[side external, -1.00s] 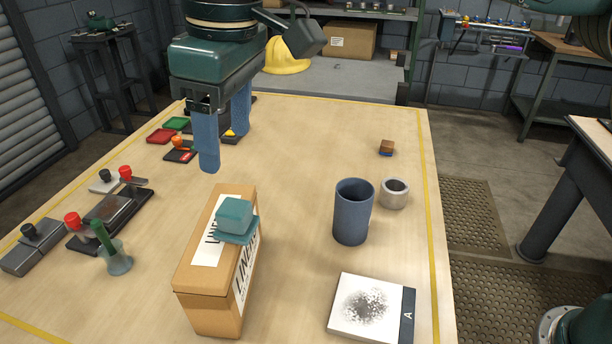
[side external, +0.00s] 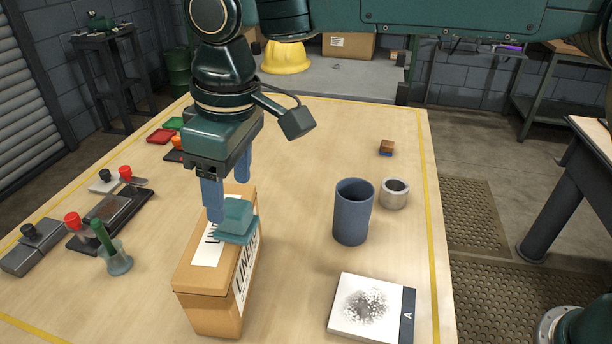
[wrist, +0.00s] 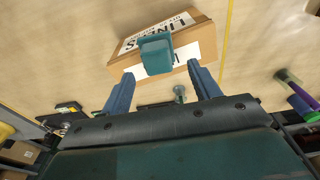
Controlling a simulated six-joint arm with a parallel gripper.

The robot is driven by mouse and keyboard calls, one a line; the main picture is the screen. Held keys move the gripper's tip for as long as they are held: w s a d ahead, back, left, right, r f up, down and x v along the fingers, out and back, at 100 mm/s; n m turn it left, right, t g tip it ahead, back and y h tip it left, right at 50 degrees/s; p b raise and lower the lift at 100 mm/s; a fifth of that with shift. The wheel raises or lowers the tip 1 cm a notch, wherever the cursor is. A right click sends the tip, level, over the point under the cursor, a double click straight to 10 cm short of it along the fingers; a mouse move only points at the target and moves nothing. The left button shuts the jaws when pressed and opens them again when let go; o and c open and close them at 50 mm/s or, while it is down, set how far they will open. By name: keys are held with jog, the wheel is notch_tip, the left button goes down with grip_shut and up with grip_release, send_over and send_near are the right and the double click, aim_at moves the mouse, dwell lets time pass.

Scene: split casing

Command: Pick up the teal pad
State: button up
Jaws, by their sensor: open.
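The teal pad (side external: 236,218) is a small block on a flat teal base, resting on top of a brown cardboard box (side external: 213,276) with a white label. It also shows in the wrist view (wrist: 156,55), ahead of and between the finger lines. My gripper (side external: 230,195) is open, with its blue fingers pointing down just behind and above the pad. In the side view one finger overlaps the pad's left edge; I cannot tell whether they touch. In the wrist view the space directly between the fingertips (wrist: 163,86) is empty.
A blue cup (side external: 352,212), a grey ring (side external: 394,193) and a white plate marked A (side external: 365,306) stand to the right. A green-handled tool (side external: 111,249) and red-knobbed fixtures (side external: 108,208) are at left. The table's middle right is mostly clear.

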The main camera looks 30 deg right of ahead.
aim_at(233, 206)
jog(key=shift+w+f, duration=0.15)
jog(key=shift+f, duration=1)
jog(key=shift+w+f, duration=0.1)
jog(key=shift+f, duration=1.05)
jog(key=shift+c, duration=0.2)
jog(key=c, duration=1.1)
jog(key=shift+r, duration=0.1)
jog(key=shift+r, duration=4.9)
